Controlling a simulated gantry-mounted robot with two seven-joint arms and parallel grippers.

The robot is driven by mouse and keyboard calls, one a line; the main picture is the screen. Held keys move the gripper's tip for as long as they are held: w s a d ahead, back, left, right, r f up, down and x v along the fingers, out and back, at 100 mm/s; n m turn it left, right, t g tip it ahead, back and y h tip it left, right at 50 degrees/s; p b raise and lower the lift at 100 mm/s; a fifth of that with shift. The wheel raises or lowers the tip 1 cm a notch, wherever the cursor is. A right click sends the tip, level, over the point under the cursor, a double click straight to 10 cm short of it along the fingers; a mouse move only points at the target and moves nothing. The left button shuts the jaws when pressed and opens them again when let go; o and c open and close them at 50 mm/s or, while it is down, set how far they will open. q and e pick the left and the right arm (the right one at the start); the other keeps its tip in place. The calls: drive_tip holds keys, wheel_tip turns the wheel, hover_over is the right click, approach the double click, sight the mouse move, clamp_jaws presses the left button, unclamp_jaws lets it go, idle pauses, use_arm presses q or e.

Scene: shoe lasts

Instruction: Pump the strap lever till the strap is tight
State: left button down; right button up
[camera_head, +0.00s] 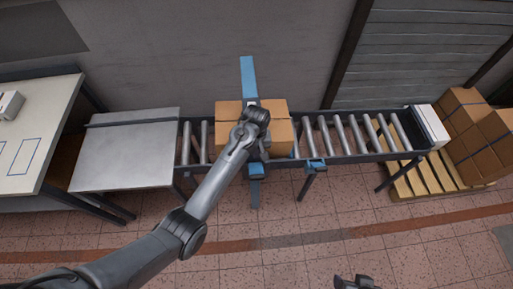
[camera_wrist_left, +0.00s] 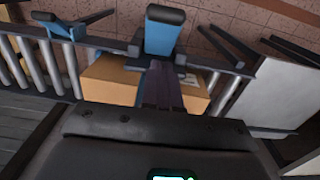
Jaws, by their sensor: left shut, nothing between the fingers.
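A cardboard box (camera_head: 228,127) sits on the roller conveyor under a tall blue frame (camera_head: 248,80). My left gripper (camera_head: 265,150) is over the box, and its arm covers part of the box and frame. In the left wrist view, its dark fingers (camera_wrist_left: 160,75) are shut and empty. They point toward a blue upright part with a black padded top (camera_wrist_left: 164,32), which may be the strap lever; I cannot tell whether they touch it. The box (camera_wrist_left: 112,80) also shows there, with a white label. I cannot make out the strap. My right gripper (camera_head: 355,283) is only partly visible at the bottom edge.
Conveyor rollers (camera_head: 355,133) run clear to the right of the box. A second blue part (camera_head: 315,164) is on the conveyor's front rail. A grey flat table (camera_head: 125,150) stands left, and stacked boxes (camera_head: 470,130) on a pallet stand right.

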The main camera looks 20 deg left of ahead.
use_arm(q)
hover_over(257, 173)
drive_tip(key=w+a, duration=0.1)
drive_tip(key=w, duration=0.1)
drive_tip(key=f, duration=0.5)
drive_tip(key=shift+w+a, duration=0.1)
drive_tip(key=shift+w, duration=0.1)
drive_tip(key=shift+s+d+f, duration=0.25)
drive_tip(key=shift+s+f, duration=0.2)
drive_tip(key=shift+f, duration=0.15)
drive_tip(key=shift+s+d+f, duration=0.2)
drive_tip(key=shift+s+f, duration=0.2)
drive_tip(key=shift+f, duration=0.2)
drive_tip(key=shift+s+d+f+p, duration=0.2)
drive_tip(key=shift+s+f+p, duration=0.15)
drive_tip(key=shift+f, duration=0.15)
